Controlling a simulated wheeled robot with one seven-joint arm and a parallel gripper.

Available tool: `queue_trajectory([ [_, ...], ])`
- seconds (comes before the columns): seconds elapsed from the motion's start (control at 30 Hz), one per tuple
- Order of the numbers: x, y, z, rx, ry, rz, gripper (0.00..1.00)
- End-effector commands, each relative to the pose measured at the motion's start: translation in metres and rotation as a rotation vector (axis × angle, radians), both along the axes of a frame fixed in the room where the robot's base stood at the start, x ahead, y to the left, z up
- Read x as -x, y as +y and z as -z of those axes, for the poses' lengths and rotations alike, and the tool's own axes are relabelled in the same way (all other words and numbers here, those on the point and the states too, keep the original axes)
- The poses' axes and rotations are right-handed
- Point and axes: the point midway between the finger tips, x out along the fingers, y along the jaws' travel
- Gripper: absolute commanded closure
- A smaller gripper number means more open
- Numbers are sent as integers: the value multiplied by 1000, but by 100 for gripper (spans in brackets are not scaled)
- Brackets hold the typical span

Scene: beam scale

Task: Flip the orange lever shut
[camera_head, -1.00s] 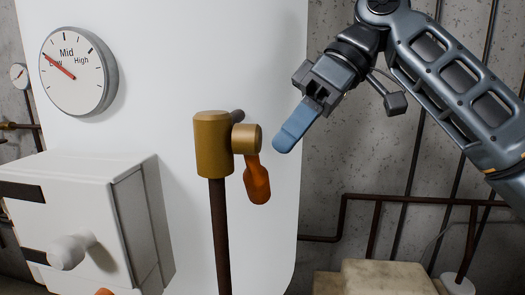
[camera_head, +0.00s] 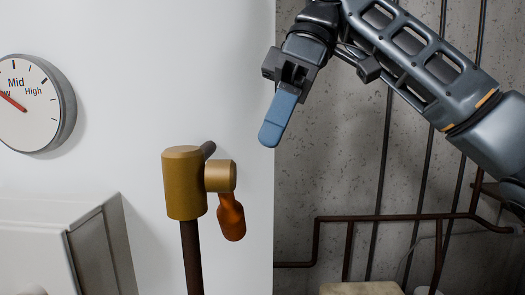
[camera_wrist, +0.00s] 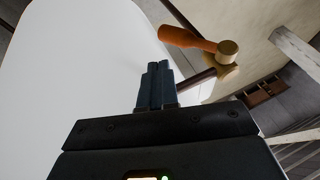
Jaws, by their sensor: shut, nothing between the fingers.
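The orange lever (camera_head: 231,217) hangs downward from the round side stub of a brass valve (camera_head: 184,183). The valve sits on a dark vertical pipe in front of a white tank. My gripper (camera_head: 270,134) is shut and empty, with blue fingers pointing down. It is above and to the right of the lever, apart from it. In the wrist view my gripper's shut fingers (camera_wrist: 155,72) point up the picture. The lever (camera_wrist: 187,39) lies beyond them, to the upper right, joined to the brass valve (camera_wrist: 227,54).
The white tank (camera_head: 130,90) fills the left and middle. A round gauge (camera_head: 35,105) with a red needle is on it. A white box (camera_head: 60,240) stands at lower left. Dark pipes (camera_head: 400,217) run along the concrete wall at right. Space between gripper and lever looks clear.

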Motion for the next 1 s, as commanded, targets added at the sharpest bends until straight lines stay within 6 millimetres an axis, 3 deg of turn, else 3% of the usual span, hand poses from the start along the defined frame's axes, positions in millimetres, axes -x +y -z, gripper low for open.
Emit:
queue_trajectory([
  [0.3, 15, 23, 50, -2, 3, -2, 100],
  [0.5, 21, 32, 70, -1, 1, 1, 100],
  [1.0, 23, 36, 78, 1, 1, 2, 100],
])
